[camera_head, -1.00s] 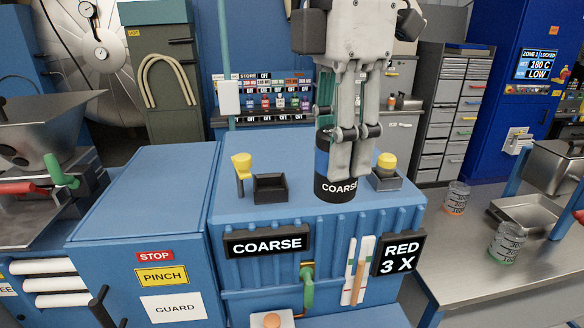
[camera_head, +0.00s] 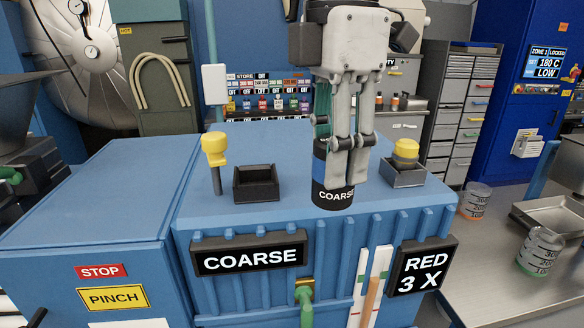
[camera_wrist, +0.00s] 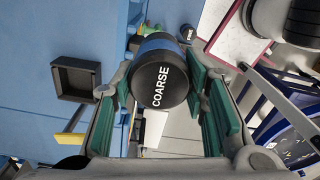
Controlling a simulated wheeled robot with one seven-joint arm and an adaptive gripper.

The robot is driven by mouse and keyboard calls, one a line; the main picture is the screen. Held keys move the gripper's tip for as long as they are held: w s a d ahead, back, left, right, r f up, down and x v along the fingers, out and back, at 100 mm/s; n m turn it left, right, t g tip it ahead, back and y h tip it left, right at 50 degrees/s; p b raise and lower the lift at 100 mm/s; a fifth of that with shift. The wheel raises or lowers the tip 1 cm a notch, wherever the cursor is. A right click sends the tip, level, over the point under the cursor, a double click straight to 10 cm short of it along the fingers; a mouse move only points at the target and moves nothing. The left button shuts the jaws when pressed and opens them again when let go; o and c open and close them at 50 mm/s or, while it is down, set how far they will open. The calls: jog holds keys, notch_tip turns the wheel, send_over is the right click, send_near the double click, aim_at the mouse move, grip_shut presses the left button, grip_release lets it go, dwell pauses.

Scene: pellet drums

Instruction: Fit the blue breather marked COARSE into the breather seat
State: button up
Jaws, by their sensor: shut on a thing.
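The blue breather (camera_head: 333,190) has a black band lettered COARSE. My gripper (camera_head: 350,155) is shut on it, and it hangs upright in front of the blue cabinet top's middle. I cannot tell how high it is above the top. In the wrist view the breather's black COARSE face (camera_wrist: 160,86) shows between the green-padded fingers of my gripper (camera_wrist: 162,65). An open, empty black square holder (camera_head: 256,184), possibly the breather seat, is on the cabinet top left of the breather. It shows at upper left in the wrist view (camera_wrist: 77,78).
A yellow-capped post (camera_head: 214,150) stands left of the empty holder. Another yellow-capped part (camera_head: 405,153) sits in a grey holder at right. The blue cabinet's (camera_head: 290,222) front bears COARSE (camera_head: 250,258) and RED 3 X (camera_head: 424,268) signs. Measuring cups (camera_head: 540,250) stand on the right bench.

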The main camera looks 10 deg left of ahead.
jog(key=w+a+f+p, duration=0.1)
jog(key=w+a, duration=0.2)
jog(key=a, duration=0.1)
jog(key=w+a+f+p, duration=0.1)
jog(key=w+a, duration=0.2)
jog(key=a, duration=0.1)
jog(key=w+a+f+p, duration=0.1)
jog(key=w+a+p, duration=0.1)
jog(key=w+a, duration=0.1)
jog(key=shift+w+a+f, duration=0.25)
jog(key=shift+a+f, duration=0.15)
jog(key=shift+a, duration=0.05)
jog(key=shift+w+f, duration=0.15)
jog(key=shift+f, duration=0.4)
jog(key=shift+f, duration=0.15)
jog(key=o, duration=1.2)
jog(key=shift+o, duration=0.2)
notch_tip(320, 180, up, 12)
jog(key=b, duration=0.2)
